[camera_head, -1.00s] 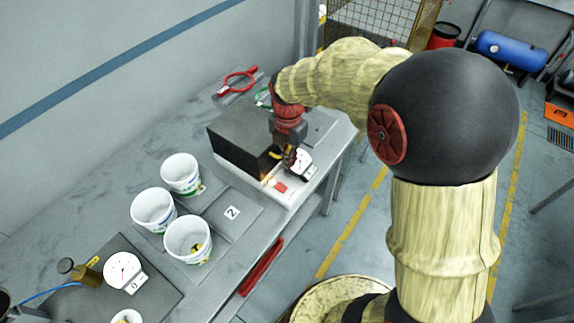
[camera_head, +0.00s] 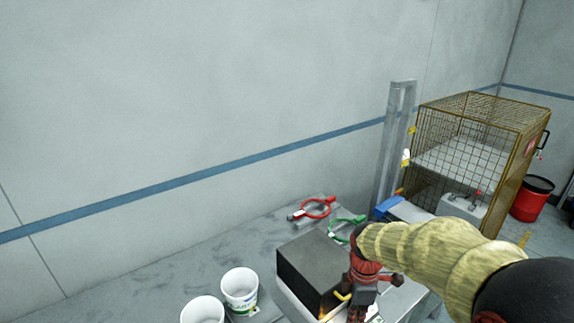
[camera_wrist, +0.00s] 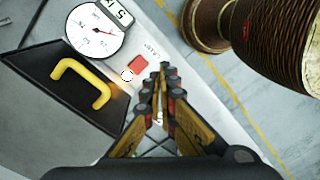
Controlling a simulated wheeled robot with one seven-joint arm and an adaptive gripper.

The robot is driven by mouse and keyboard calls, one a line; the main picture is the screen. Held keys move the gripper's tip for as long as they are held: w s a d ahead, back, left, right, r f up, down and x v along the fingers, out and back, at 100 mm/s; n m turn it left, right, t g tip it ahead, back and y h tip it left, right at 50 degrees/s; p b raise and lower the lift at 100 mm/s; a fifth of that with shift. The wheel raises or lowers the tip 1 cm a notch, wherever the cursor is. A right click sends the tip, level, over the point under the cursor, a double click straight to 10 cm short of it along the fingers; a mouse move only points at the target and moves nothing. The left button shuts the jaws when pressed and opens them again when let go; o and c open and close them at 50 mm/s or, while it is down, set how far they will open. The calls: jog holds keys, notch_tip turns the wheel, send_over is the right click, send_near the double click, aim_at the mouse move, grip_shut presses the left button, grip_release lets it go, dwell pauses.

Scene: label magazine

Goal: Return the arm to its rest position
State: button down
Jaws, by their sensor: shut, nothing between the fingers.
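My gripper (camera_head: 356,311) is at the bottom edge of the head view, in front of the black box (camera_head: 314,252) on the bench. In the wrist view, my gripper (camera_wrist: 161,72) has its fingers together with nothing between them. The fingertips appear near a red button (camera_wrist: 138,65) on the pale base of the box unit; I cannot tell the gap. A yellow handle (camera_wrist: 84,82) on a dark panel and a round dial gauge (camera_wrist: 95,31) lie to the left of the fingers.
Two white cups (camera_head: 240,289) (camera_head: 202,311) stand on the bench left of the box. A red ring tool (camera_head: 318,208) and a green one (camera_head: 346,231) lie behind it. A grey post (camera_head: 393,145) and a wire cage (camera_head: 480,150) stand at the back right, near a red drum (camera_head: 533,200).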

jog(key=s+r+m+t+b, duration=0.2)
jog(key=s+r+m+t, duration=0.1)
jog(key=s+r+m, duration=0.3)
jog(key=s+r+m+t+b, duration=0.3)
jog(key=s+r+m, duration=0.3)
jog(key=s+m, duration=0.5)
jog(key=shift+s+d+r, duration=0.2)
jog(key=shift+s+d, duration=0.2)
jog(key=shift+s, duration=0.25)
